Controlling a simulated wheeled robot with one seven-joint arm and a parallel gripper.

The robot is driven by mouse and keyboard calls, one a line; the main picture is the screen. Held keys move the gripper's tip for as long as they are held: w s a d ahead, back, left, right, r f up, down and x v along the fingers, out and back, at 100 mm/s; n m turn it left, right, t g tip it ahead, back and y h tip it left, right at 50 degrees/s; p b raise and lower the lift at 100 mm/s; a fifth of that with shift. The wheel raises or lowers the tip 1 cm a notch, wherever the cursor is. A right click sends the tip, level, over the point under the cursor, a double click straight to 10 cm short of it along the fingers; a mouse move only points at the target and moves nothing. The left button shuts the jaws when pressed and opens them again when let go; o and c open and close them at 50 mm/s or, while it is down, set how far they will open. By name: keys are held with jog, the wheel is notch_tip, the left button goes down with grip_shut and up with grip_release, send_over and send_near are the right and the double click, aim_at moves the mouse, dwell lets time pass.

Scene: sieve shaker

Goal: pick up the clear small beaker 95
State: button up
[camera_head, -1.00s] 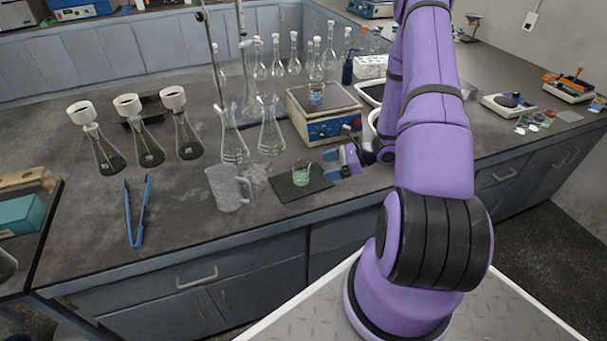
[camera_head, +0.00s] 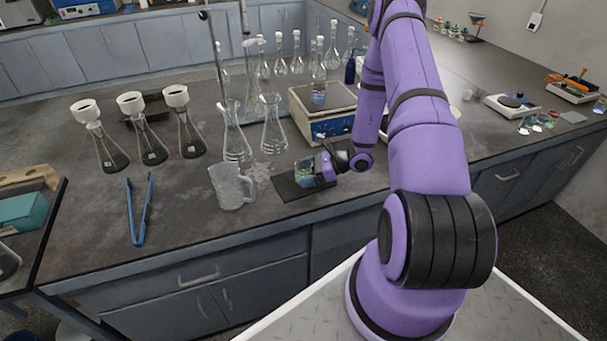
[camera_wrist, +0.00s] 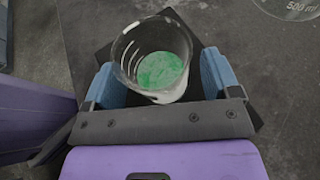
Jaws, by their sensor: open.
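The clear small beaker (camera_wrist: 157,60) holds green contents and stands on a dark square mat (camera_head: 287,187). In the wrist view it sits between the two blue fingers of my gripper (camera_wrist: 160,80), one on each side, with the jaws open around it. In the head view my gripper (camera_head: 309,172) is low over the mat and partly hides the beaker (camera_head: 302,177). I cannot tell whether either finger touches the glass.
A clear jug (camera_head: 231,186) stands just left of the mat. Conical flasks (camera_head: 273,126) and a blue stirrer plate (camera_head: 324,110) with a beaker on it stand behind. Blue tongs (camera_head: 139,210) lie at the left. The counter's front edge is close to the mat.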

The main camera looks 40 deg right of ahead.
jog(key=shift+c, duration=0.4)
jog(key=c, duration=1)
jog(key=shift+o, duration=0.2)
jog(key=shift+r, duration=0.15)
jog(key=shift+r, duration=1.25)
jog(key=s+a+r, duration=0.2)
jog(key=s+a, duration=0.8)
jog(key=a, duration=0.2)
jog(key=shift+a, duration=0.2)
jog(key=shift+r, duration=0.1)
